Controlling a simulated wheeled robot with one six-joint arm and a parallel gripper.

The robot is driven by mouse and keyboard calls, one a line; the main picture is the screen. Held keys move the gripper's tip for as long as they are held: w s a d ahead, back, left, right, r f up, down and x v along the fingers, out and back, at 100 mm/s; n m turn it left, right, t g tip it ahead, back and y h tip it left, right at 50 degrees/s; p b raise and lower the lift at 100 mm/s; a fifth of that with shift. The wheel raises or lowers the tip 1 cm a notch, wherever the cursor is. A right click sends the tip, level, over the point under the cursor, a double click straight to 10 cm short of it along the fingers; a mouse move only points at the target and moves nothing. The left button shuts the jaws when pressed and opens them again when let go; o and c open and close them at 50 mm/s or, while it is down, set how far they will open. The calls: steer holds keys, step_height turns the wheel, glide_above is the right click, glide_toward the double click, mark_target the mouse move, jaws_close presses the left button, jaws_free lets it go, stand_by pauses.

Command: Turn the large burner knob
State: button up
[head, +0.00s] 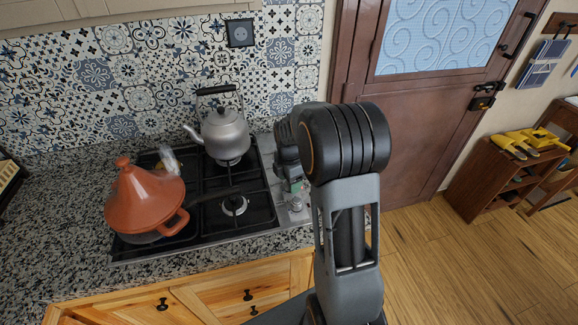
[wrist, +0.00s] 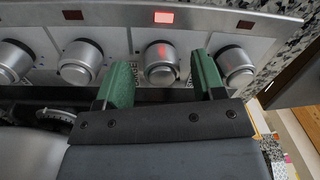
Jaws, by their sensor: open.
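In the wrist view, several silver round burner knobs stand in a row on a metal panel. One knob (wrist: 163,62) sits between the two green fingers of my gripper (wrist: 164,78), with a gap visible on both sides. A red mark shows on its face. The knobs look close in size, so I cannot tell which is the large one. My gripper is open. In the head view, my arm hides most of the knob strip, and one knob (head: 295,205) shows beside it.
A lit red indicator (wrist: 164,17) is above the knob between my fingers; the others are dark. The stovetop (head: 212,228) holds an orange tagine (head: 143,200) and a silver kettle (head: 225,135). Neighbouring knobs (wrist: 80,62) (wrist: 236,66) stand close to each finger.

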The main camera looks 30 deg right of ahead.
step_height(320, 180, up, 13)
steer(key=shift+w, duration=0.2)
steer(key=shift+f, duration=0.1)
stand_by(0.5)
